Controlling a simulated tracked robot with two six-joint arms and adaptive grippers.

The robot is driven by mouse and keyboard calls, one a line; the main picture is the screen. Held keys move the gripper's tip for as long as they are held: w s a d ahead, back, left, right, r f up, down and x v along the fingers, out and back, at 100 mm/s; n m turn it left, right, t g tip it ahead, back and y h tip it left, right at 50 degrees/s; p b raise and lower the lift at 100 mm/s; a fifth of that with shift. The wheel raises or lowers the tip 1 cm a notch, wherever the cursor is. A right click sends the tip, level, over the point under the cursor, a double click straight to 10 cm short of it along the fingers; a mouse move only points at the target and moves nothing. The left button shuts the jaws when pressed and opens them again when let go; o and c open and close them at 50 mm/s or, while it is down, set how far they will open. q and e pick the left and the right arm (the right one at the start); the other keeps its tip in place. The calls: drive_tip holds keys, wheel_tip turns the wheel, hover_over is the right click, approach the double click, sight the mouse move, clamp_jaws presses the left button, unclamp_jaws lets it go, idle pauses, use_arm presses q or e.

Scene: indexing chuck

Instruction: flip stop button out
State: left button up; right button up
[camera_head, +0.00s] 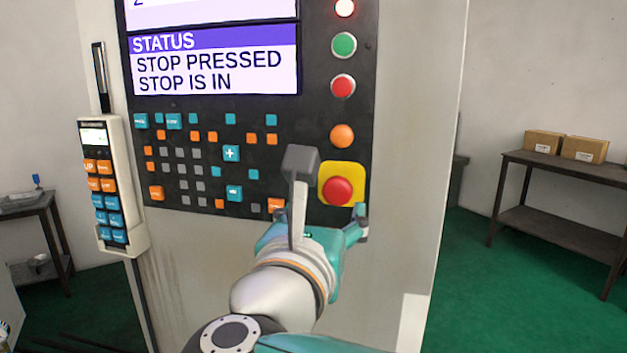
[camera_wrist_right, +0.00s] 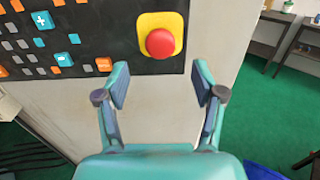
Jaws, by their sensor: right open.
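The stop button is a red mushroom head (camera_head: 338,190) on a yellow plate (camera_head: 357,170), low on the right side of the black control panel. The screen (camera_head: 215,65) reads "STOP PRESSED" and "STOP IS IN". My right gripper (camera_head: 320,217) is open and empty in front of the panel, just below the button. In the right wrist view the red button (camera_wrist_right: 160,42) lies beyond and above the gap between the two fingertips (camera_wrist_right: 160,85), with nothing between them. The fingers look apart from the button. My left gripper is not in view.
An orange button (camera_head: 342,136), a red one (camera_head: 342,86) and a green one (camera_head: 343,45) sit above the stop button. A handheld pendant (camera_head: 108,185) hangs at the panel's left. A table with boxes (camera_head: 565,144) stands at the right, away from the machine.

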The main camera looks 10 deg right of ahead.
sight(336, 192)
drive_tip(key=p+x, duration=0.2)
drive_tip(key=x, duration=0.7)
drive_tip(key=shift+w, duration=0.1)
drive_tip(key=shift+c, duration=0.3)
clamp_jaws()
